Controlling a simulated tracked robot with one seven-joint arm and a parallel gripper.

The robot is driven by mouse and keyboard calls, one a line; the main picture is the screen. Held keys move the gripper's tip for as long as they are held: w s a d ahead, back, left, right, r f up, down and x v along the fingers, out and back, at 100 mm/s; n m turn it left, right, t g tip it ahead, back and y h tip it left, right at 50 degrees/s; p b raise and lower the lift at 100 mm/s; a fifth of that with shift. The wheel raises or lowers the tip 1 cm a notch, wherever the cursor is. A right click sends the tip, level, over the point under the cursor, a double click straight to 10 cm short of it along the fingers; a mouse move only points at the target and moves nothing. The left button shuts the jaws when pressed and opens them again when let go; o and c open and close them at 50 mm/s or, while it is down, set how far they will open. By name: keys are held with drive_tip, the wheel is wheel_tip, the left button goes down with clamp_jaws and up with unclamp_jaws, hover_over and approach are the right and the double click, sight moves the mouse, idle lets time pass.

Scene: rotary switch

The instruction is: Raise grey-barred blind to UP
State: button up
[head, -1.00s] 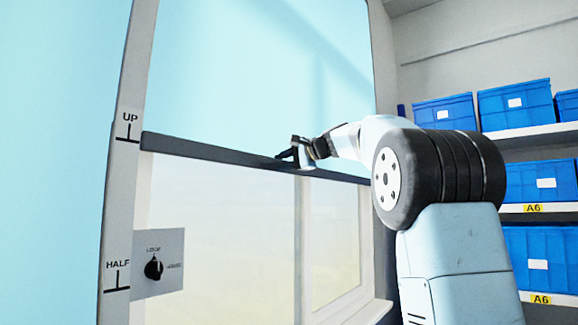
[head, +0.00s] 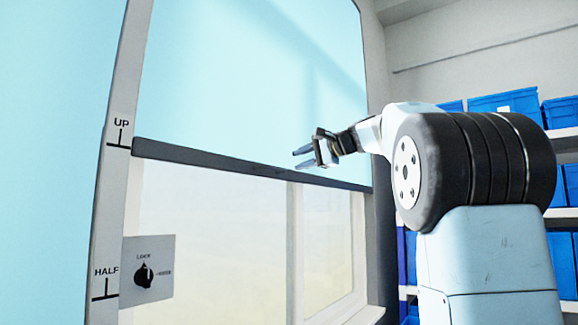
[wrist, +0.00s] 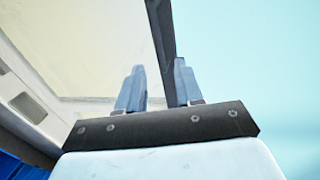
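The pale blue blind (head: 250,80) covers the upper window. Its dark grey bar (head: 215,160) runs across the window, and its left end is about level with the UP mark (head: 119,142) on the frame. The HALF mark (head: 106,288) is well below. My gripper (head: 303,158) is open and empty, in front of the right part of the bar. In the wrist view my two fingers (wrist: 160,88) are spread, with the bar (wrist: 160,28) running beyond the gap between them. I cannot tell the exact distance from fingers to bar.
A grey plate with a black rotary knob (head: 144,274) sits at the lower left of the window; its upper label reads LOCK, and its pointer appears to point up. Blue bins (head: 505,103) stand on shelves at the right, behind my arm.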

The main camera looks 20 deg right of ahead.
drive_tip(key=v, duration=0.3)
drive_tip(key=shift+s+d, duration=0.1)
drive_tip(key=shift+s, duration=0.05)
idle(0.5)
drive_tip(key=s+a+f+n+g+h, duration=0.2)
drive_tip(key=s+f+n+h, duration=0.1)
drive_tip(key=s+f, duration=0.8)
drive_tip(key=s+a+f+n+g+h, duration=0.2)
drive_tip(key=s+f, duration=0.9)
drive_tip(key=f, duration=0.7)
drive_tip(key=s+a+f+n+g+h, duration=0.3)
drive_tip(key=s+f, duration=0.8)
drive_tip(key=f, duration=0.4)
drive_tip(key=n+h, duration=0.1)
drive_tip(key=n, duration=0.1)
drive_tip(key=shift+s+f+n+h, duration=0.3)
drive_tip(key=shift+f, duration=0.05)
